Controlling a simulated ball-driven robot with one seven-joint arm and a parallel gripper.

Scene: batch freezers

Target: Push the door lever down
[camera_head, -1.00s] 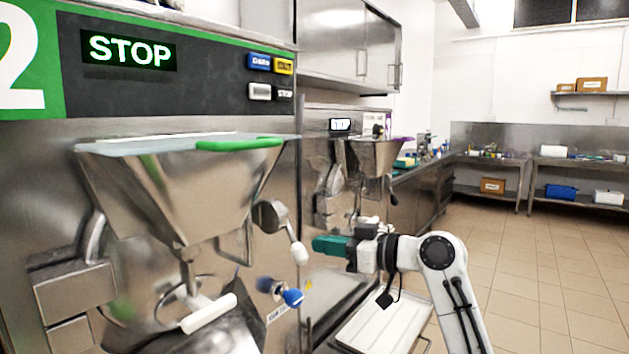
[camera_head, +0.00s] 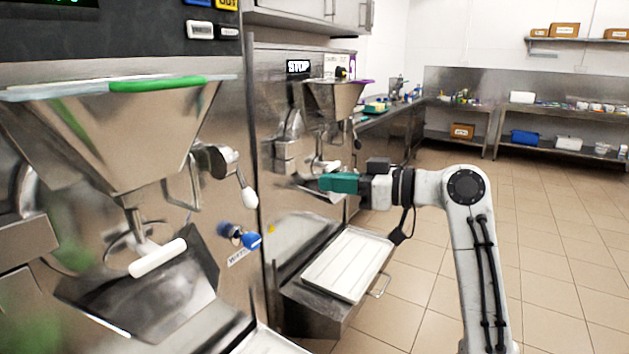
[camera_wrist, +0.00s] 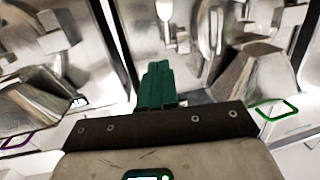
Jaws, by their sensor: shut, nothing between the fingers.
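A lever with a white knob (camera_head: 249,198) hangs from a metal arm on the front of the near batch freezer, right of its hopper (camera_head: 115,135). A white-tipped lever (camera_wrist: 165,12) also shows at the top edge of the wrist view. A white bar handle (camera_head: 158,258) sits lower, below the hopper. I cannot tell which one is the door lever. My gripper (camera_head: 323,182) has green fingers, shut and empty. It points left, right of the white-knobbed lever in the head view and apart from it. In the wrist view the fingers (camera_wrist: 157,70) touch nothing visible.
A blue knob (camera_head: 248,240) sits below the lever. A second freezer (camera_head: 300,105) with a purple-rimmed hopper stands behind. A white tray (camera_head: 347,265) lies on a low metal stand beyond the near freezer. The tiled floor (camera_head: 560,240) on the right is clear.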

